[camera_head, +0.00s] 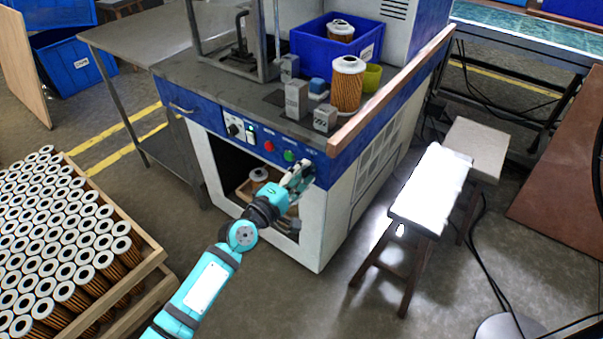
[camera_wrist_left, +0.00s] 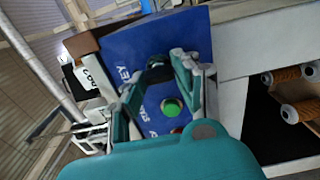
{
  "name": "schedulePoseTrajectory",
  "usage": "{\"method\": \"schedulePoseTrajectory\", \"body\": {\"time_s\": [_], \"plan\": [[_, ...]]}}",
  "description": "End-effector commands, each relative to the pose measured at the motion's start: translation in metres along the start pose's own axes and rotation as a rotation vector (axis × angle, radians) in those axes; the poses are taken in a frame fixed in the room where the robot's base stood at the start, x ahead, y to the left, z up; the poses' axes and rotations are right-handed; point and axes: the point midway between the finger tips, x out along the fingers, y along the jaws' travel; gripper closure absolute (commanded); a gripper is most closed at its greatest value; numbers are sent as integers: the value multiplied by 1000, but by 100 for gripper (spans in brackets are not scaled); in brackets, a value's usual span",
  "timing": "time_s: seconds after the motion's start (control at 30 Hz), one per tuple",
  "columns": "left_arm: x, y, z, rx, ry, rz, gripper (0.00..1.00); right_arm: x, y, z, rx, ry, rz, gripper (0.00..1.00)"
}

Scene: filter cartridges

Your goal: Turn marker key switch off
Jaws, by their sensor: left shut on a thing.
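The marker's blue control panel (camera_head: 213,115) runs along the front of the white machine. My left gripper (camera_head: 301,176) is at the right end of this panel, covering the key switch in the head view. In the left wrist view, my left gripper (camera_wrist_left: 160,72) has both fingers closed in on the dark key switch (camera_wrist_left: 158,70), beside a printed label that reads KEY. Its fingers are shut on the switch. The switch's exact turn angle is hard to read. My right gripper is not in view.
A green button (camera_head: 289,156) and a red button (camera_head: 269,146) sit left of my gripper on the panel. A wooden rail (camera_head: 395,88) edges the machine top. Below is an open bay with filter cartridges (camera_wrist_left: 290,114). A stool (camera_head: 432,185) stands to the right.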

Motion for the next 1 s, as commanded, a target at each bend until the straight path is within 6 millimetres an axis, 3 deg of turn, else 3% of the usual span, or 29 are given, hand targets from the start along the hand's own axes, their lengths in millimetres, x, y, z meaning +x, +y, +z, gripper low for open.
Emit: {"method": "schedulePoseTrajectory", "body": {"time_s": [0.03,0.2,0.57,1.0], "plan": [[0,-1,0,-2,1,-1,65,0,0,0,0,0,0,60],[0,-1,0,-1,1,-1,46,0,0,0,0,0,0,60],[-9,-1,0,0,0,-1,46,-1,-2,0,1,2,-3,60],[-96,-2,0,1,0,-3,46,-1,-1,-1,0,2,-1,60]]}}
